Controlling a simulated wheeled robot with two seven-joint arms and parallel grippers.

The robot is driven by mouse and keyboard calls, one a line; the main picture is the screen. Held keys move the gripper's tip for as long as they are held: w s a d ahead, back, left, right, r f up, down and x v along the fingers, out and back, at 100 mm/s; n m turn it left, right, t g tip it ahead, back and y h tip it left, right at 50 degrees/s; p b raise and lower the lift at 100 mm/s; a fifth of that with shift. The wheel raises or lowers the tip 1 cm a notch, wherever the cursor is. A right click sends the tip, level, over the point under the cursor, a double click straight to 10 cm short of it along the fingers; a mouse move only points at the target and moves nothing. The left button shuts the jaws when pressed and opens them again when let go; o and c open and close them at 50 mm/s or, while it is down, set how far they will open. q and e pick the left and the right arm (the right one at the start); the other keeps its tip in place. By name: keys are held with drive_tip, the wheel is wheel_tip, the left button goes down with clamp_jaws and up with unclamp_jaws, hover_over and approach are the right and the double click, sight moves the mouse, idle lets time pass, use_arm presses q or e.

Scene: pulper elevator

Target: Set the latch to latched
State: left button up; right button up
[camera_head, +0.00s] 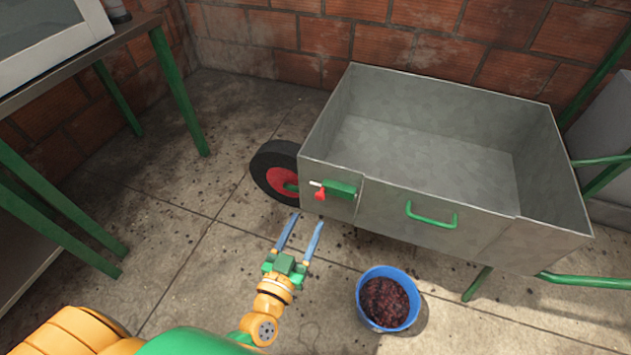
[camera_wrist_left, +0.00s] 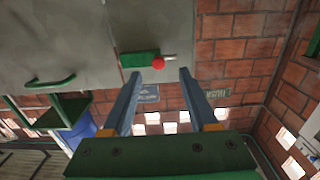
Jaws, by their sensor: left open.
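The latch (camera_head: 340,189) is a green block with a red knob (camera_head: 320,194) and a pale bolt end, on the front wall of the grey metal cart (camera_head: 385,212) near its left corner. In the left wrist view the latch (camera_wrist_left: 139,59) shows with its red knob (camera_wrist_left: 158,63) and the bolt sticking out past it. My left gripper (camera_head: 307,219) is open and empty, its two blue fingers pointing toward the latch from below and left, apart from it. The left gripper also shows in the left wrist view (camera_wrist_left: 160,75). My right gripper is not in view.
A green handle (camera_head: 431,216) is on the cart's front panel. A blue bucket (camera_head: 362,305) of dark red fruit stands on the floor below. A black wheel with a red hub (camera_head: 282,178) is beside the latch. A green-legged table (camera_head: 130,28) stands at left. The floor between is open.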

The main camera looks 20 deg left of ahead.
sight(319, 198)
use_arm(q)
drive_tip(key=w, duration=0.3)
drive_tip(key=w+r+b, duration=0.1)
drive_tip(key=w, duration=0.1)
drive_tip(key=shift+w+d, duration=0.2)
drive_tip(key=shift+d, duration=0.1)
drive_tip(key=shift+w+f, duration=0.1)
drive_tip(key=shift+w, duration=0.45)
clamp_jaws()
idle(0.6)
